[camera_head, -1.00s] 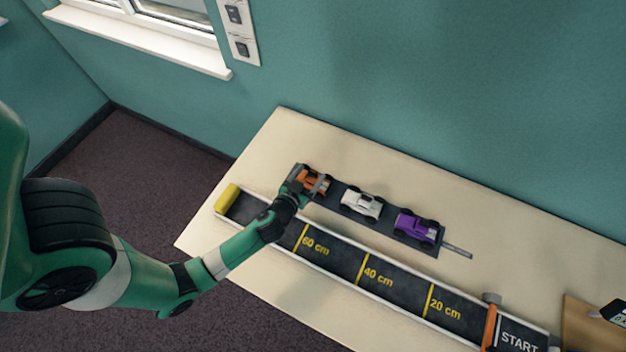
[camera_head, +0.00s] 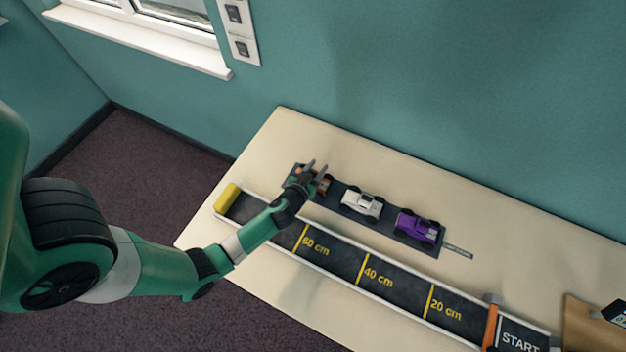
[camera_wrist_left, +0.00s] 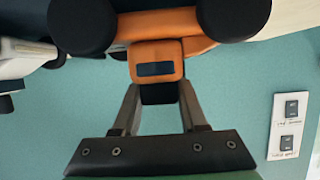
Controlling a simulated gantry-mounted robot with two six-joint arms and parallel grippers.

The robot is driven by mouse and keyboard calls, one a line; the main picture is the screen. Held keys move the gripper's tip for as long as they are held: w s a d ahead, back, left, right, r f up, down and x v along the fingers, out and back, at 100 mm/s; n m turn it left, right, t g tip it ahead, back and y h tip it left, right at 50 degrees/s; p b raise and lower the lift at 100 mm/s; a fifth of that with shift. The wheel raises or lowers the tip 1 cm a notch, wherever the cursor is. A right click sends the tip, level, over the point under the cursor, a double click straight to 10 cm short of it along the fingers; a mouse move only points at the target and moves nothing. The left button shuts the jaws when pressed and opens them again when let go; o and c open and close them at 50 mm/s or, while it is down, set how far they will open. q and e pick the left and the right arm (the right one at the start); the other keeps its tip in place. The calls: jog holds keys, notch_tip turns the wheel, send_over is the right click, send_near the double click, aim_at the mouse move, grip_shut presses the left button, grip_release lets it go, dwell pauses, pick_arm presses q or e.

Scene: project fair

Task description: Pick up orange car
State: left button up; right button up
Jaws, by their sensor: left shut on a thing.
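The orange car (camera_head: 325,187) is at the left end of the dark strip (camera_head: 392,228), mostly hidden behind my left gripper in the head view. My left gripper (camera_head: 315,170) is at the car, its fingers tilted up. In the left wrist view the orange car (camera_wrist_left: 157,55), with black wheels, lies at the ends of the two fingers, and my left gripper (camera_wrist_left: 158,92) is shut on it. I cannot tell whether its wheels touch the strip. My right gripper is not in view.
A white car (camera_head: 361,204) and a purple car (camera_head: 417,226) stand to the right on the strip. A marked track (camera_head: 335,258) with a yellow end block (camera_head: 228,197) and an orange gate (camera_head: 490,328) runs in front. The table behind the cars is clear.

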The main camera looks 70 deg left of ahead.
pick_arm(q)
jog(key=shift+r, duration=0.15)
grip_shut()
jog(key=shift+r, duration=0.3)
jog(key=s+d+r+p, duration=0.7)
jog(key=d+r+p, duration=0.1)
jog(key=d+r, duration=0.3)
jog(key=shift+s+d+r, duration=0.3)
jog(key=shift+d+r, duration=0.1)
jog(key=shift+r, duration=0.2)
